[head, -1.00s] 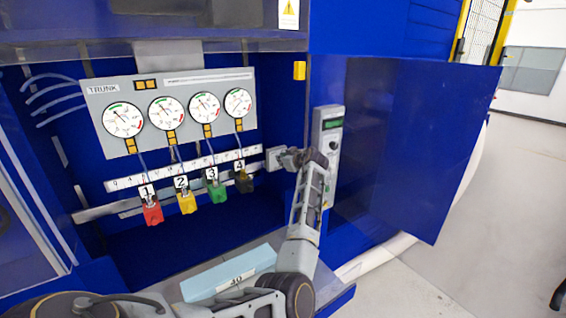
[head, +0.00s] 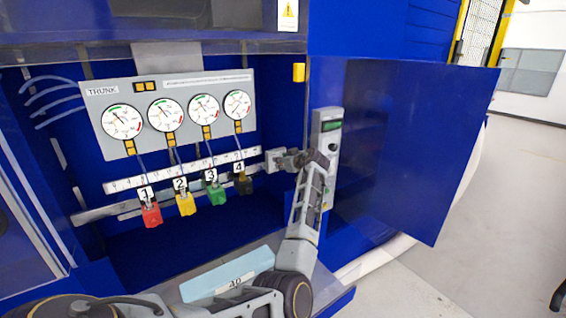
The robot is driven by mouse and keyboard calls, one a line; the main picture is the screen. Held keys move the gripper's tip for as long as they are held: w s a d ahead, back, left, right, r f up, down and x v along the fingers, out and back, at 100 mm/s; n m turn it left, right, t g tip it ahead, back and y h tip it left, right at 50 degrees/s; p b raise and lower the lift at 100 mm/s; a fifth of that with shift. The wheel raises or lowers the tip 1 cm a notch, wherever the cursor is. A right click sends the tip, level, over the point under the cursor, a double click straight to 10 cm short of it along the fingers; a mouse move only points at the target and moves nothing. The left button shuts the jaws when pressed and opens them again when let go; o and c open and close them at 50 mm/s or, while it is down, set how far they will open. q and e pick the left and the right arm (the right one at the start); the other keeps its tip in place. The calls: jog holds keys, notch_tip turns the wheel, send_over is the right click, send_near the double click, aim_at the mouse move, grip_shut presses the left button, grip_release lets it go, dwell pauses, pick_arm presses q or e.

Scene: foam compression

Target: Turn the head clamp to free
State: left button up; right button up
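A small pale block (head: 273,157), possibly the head clamp, sits at the right end of the scale rail inside the blue cabinet. The block's right side is partly hidden by the gripper. No clear clamp marking is readable. My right gripper is not in view.
Red (head: 151,215), yellow (head: 186,204), green (head: 217,194) and dark (head: 244,184) tagged pieces hang below the gauge panel (head: 100,91). The blue door (head: 415,150) is open. A light-blue block (head: 228,276) lies in front.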

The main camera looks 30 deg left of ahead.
pick_arm(q)
jog(key=v, duration=0.7)
jog(key=shift+d, duration=0.2)
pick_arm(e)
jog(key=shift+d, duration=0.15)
pick_arm(q)
jog(key=shift+s+r, duration=0.1)
